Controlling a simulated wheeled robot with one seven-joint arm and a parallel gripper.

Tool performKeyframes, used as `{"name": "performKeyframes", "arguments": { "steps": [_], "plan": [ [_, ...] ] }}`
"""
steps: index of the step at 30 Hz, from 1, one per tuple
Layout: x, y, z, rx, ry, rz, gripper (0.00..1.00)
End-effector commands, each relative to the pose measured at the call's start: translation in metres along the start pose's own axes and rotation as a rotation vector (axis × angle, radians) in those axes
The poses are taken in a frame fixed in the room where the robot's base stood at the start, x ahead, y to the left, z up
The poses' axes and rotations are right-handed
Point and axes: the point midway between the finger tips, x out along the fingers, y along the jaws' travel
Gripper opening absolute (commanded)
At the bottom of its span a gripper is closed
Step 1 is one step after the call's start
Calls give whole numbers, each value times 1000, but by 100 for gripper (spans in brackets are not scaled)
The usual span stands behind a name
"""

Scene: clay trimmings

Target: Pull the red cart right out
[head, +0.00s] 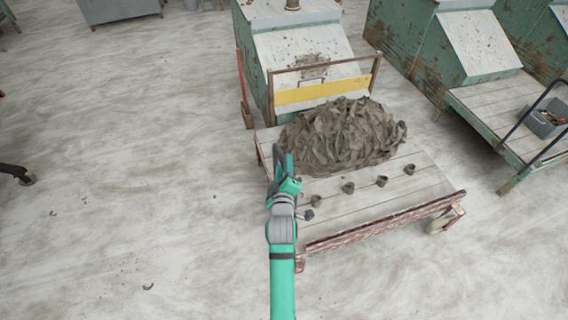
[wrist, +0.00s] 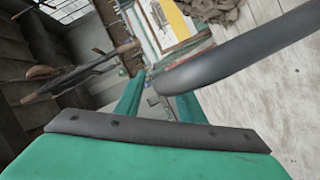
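The red cart (head: 385,226) has a plank deck, a worn red front rail and a rusty upright hoop handle (head: 325,68) at its far end. A large heap of grey-brown clay (head: 342,135) lies on the deck. My gripper (head: 281,157) is over the cart's left edge, left of the heap; I cannot tell its height. In the wrist view its two green fingers (wrist: 160,103) stand apart with nothing visible held. A thick dark bar (wrist: 240,50) crosses the wrist view from the right; I cannot tell what it belongs to.
Several small clay lumps (head: 382,181) sit on the front planks. A green machine (head: 300,45) and a yellow board (head: 320,90) stand at the cart's far end. Another cart (head: 490,110) with a grey bin (head: 546,120) is at right. The floor in front and left is mostly clear.

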Motion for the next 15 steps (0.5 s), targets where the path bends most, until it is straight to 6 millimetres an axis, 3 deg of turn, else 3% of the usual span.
{"name": "performKeyframes", "arguments": {
  "steps": [6, 15],
  "plan": [
    [15, 0, 0, 0, -1, -1, 36],
    [16, 0, 0, 1, 0, -1, 33]
  ]
}}
